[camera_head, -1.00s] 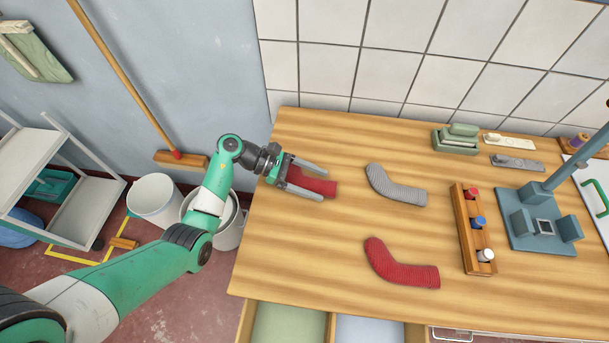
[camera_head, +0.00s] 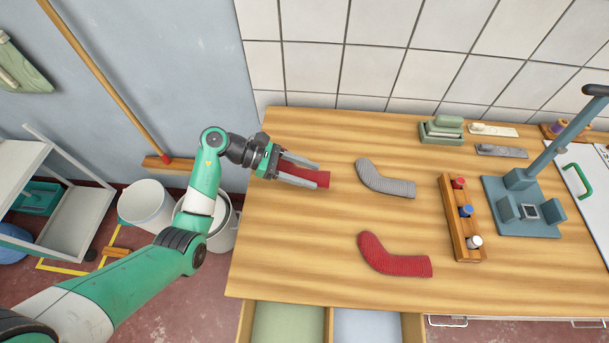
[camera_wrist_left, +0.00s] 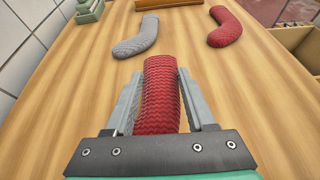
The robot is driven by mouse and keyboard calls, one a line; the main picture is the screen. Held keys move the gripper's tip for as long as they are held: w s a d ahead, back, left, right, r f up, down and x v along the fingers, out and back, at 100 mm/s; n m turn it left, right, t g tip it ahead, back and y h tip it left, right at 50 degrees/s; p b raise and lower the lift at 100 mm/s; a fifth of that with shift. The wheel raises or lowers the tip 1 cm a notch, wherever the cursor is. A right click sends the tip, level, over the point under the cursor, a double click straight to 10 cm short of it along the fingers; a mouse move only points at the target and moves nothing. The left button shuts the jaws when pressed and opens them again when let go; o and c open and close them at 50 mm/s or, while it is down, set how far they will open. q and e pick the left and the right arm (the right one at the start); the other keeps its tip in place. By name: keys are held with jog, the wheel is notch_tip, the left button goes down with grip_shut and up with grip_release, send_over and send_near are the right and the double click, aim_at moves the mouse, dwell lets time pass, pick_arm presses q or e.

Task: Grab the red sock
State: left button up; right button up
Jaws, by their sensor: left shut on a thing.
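My left gripper (camera_head: 302,178) is shut on a red sock (camera_head: 309,171) at the left end of the wooden table. In the left wrist view this red sock (camera_wrist_left: 160,88) lies lengthwise between the two grey fingers, its end reaching past the fingertips. I cannot tell whether it is lifted off the table. A second red sock (camera_head: 392,258) lies on the table toward the front, apart from the gripper; it also shows in the left wrist view (camera_wrist_left: 226,27). My right gripper is not in view.
A grey sock (camera_head: 384,180) lies to the right of the gripper. Beyond it are a wooden rack (camera_head: 461,217) with several coloured spools and a blue-grey press (camera_head: 522,207). The table (camera_head: 320,230) is clear around the socks. White buckets (camera_head: 146,205) stand on the floor at left.

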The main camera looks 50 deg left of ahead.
pick_arm(q)
jog(key=s+d+r+p, duration=0.1)
jog(key=d+r, duration=0.8)
jog(key=d, duration=0.4)
jog(key=shift+d, duration=0.25)
